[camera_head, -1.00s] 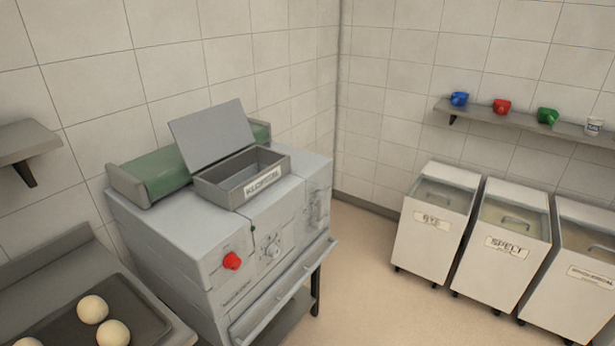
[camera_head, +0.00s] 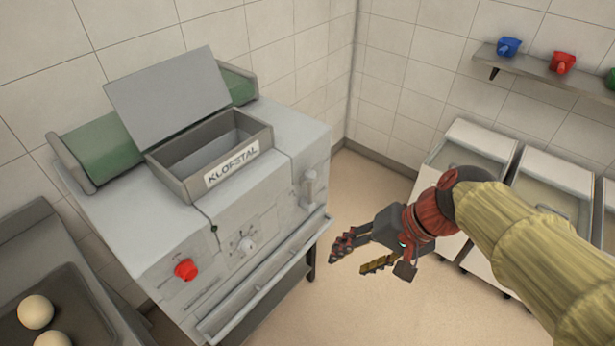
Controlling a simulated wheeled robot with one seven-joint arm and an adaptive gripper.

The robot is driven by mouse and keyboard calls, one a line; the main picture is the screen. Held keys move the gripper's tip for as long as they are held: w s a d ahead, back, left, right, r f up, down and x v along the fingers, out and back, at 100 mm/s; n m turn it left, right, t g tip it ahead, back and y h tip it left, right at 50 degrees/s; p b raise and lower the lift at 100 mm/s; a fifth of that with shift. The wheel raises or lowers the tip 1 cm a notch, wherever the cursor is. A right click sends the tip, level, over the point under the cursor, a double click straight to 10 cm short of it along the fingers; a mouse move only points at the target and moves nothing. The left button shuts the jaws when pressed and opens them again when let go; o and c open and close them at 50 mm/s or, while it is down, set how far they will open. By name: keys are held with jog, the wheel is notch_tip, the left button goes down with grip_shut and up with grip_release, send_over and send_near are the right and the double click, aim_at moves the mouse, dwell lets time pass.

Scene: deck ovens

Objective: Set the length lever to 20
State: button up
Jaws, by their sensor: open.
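The grey machine (camera_head: 145,240) stands at the left centre with controls on its front. A pale lever or handle (camera_head: 308,188) stands out at the right end of the front. A pale dial knob (camera_head: 246,244) with marks around it sits mid-front, and a red knob (camera_head: 186,269) sits to its left. I cannot read any scale numbers, so I cannot tell which control is the length lever or its setting. My gripper (camera_head: 352,256) is open and empty, in front of and to the right of the machine, apart from it.
A tray (camera_head: 88,299) with dough balls is at the lower left. White bins (camera_head: 470,137) stand at the right under a shelf (camera_head: 530,68) with coloured scoops. Floor is clear between machine and bins.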

jog(key=w+a+f+m+g+y, duration=0.1)
jog(key=w+a+m+y, duration=0.25)
jog(key=w+a, duration=0.3)
jog(key=m+t+y+p, duration=0.2)
jog(key=m+t+y, duration=0.4)
jog(key=m+t, duration=0.4)
send_near(315, 178)
jog(key=w+x, duration=0.1)
jog(key=x, duration=0.2)
jog(key=shift+m+g, duration=0.35)
jog(key=shift+g, duration=0.05)
jog(key=b+x, duration=0.2)
jog(key=x, duration=0.4)
jog(key=shift+w+a, duration=0.2)
jog(key=shift+a, duration=0.2)
jog(key=shift+c, duration=1.4)
grip_shut()
